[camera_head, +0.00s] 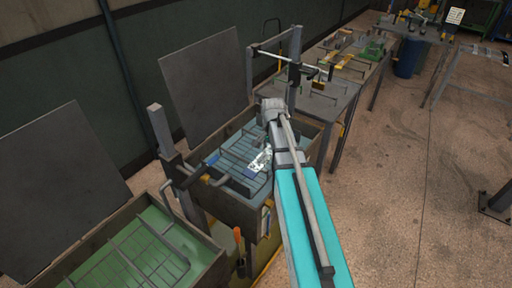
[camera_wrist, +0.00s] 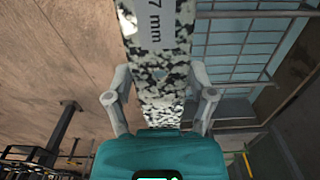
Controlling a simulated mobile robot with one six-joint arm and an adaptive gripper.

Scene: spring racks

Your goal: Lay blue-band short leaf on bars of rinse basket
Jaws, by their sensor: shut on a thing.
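A speckled black-and-white leaf (camera_wrist: 160,65) runs up between my gripper's fingers in the wrist view, with a grey label ending in "7 mm". My gripper (camera_wrist: 160,102) is shut on it, one finger at each side. In the head view the leaf (camera_head: 261,159) shows beside my arm, with a bluish patch at its lower end that may be its band. The rinse basket (camera_head: 236,148) is a wire grid inside the middle tank; its bars (camera_wrist: 240,48) also show behind the leaf in the wrist view. The leaf appears over the basket's right part; I cannot tell whether it touches the bars.
The middle tank (camera_head: 240,205) has a raised lid (camera_head: 207,82) behind it and dark posts at its sides. Another tank with green liquid (camera_head: 135,250) stands at front left. A bench (camera_head: 335,100) with racks stands beyond. Open floor (camera_head: 420,190) lies right.

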